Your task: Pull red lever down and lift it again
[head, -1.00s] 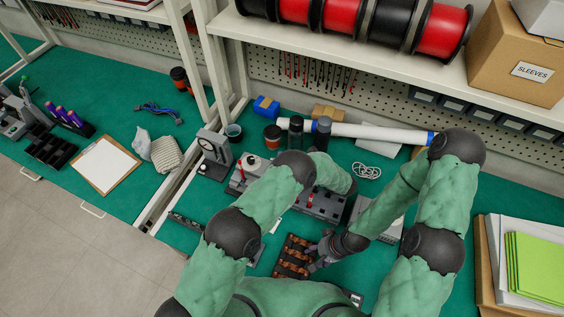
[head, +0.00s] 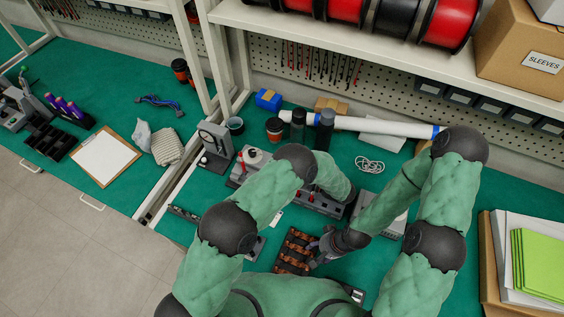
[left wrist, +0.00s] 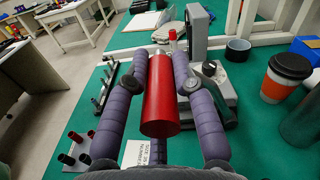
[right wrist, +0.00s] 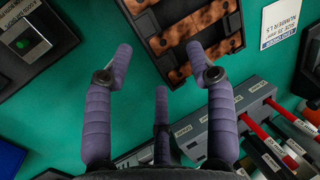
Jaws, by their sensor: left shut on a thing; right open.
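The red lever handle (left wrist: 161,100) is a red cylinder in the left wrist view, pointing toward the camera. My left gripper (left wrist: 161,60) is shut on it, one purple finger on each side. The grey lever base (left wrist: 222,88) stands behind, partly covered by the right-hand finger. In the head view my arm hides the left gripper; a red lever (head: 241,164) shows beside the gauge stand. My right gripper (right wrist: 158,48) is open and empty, above the green table close to the copper busbars (right wrist: 190,32); it also shows in the head view (head: 323,250).
A gauge stand (head: 215,147) and an orange cup (head: 274,130) stand near the lever. A dark unit with a green button (right wrist: 22,43) lies left. Bare green table separates them.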

